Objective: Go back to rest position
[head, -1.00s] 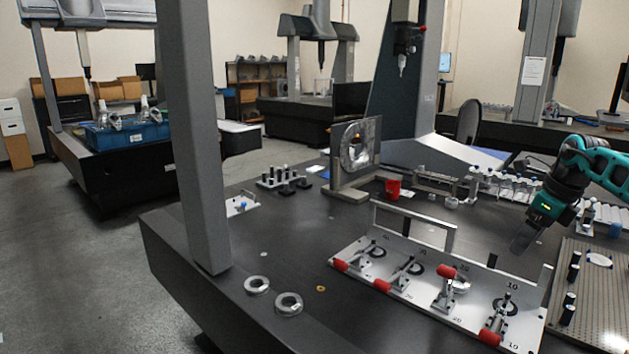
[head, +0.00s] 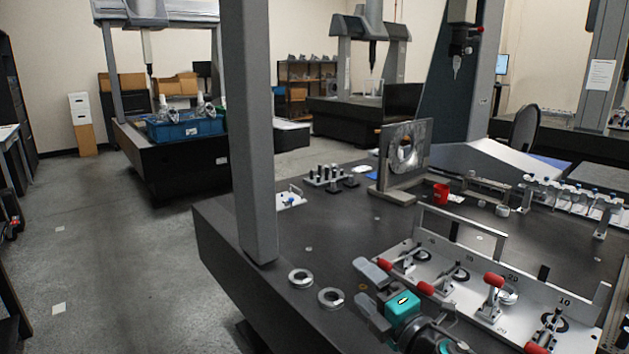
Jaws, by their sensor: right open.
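My right gripper (head: 363,288), teal and black with grey fingers, is low in the head view at the front of the granite table (head: 235,222). It points left, its two fingers are spread apart, and nothing shows held between them. A small brass ring (head: 363,287) shows in the gap between the fingers; I cannot tell how far below them it lies. The gripper is left of the near end of the clamp fixture (head: 482,330). My left gripper is out of view.
Two metal rings (head: 300,278) lie left of the gripper near a grey upright column (head: 250,130). Several red-handled clamps stand on the fixture. A red cup (head: 441,193) and a plate with a round bore (head: 405,150) stand farther back. Open floor (head: 100,240) lies left.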

